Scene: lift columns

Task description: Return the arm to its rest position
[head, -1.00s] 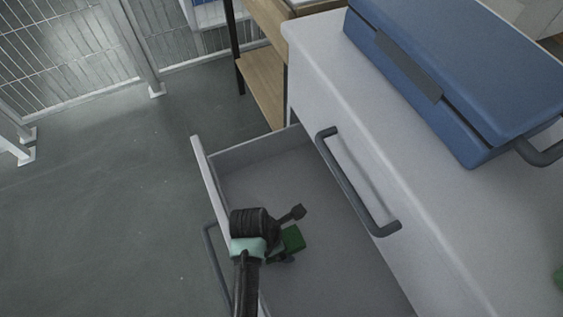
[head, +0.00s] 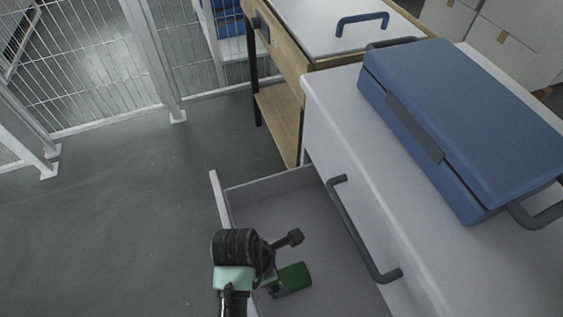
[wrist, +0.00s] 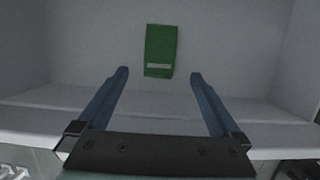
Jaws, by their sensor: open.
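My gripper shows in the wrist view (wrist: 160,76), with its two blue fingers spread apart and nothing between them. In the head view my arm reaches over the front of an open grey drawer (head: 305,215), and the fingers are hidden there. A green block (head: 293,278) lies on the drawer floor, just right of my wrist. It also shows in the wrist view (wrist: 160,48), beyond the fingertips and apart from them, with a pale stripe across it.
A white cabinet (head: 330,110) with a dark handle (head: 358,232) stands at the right, and a blue case (head: 465,120) rests on top. A wooden table (head: 285,50) stands behind. Mesh fencing (head: 90,70) lines the back left. The floor (head: 110,230) at left is clear.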

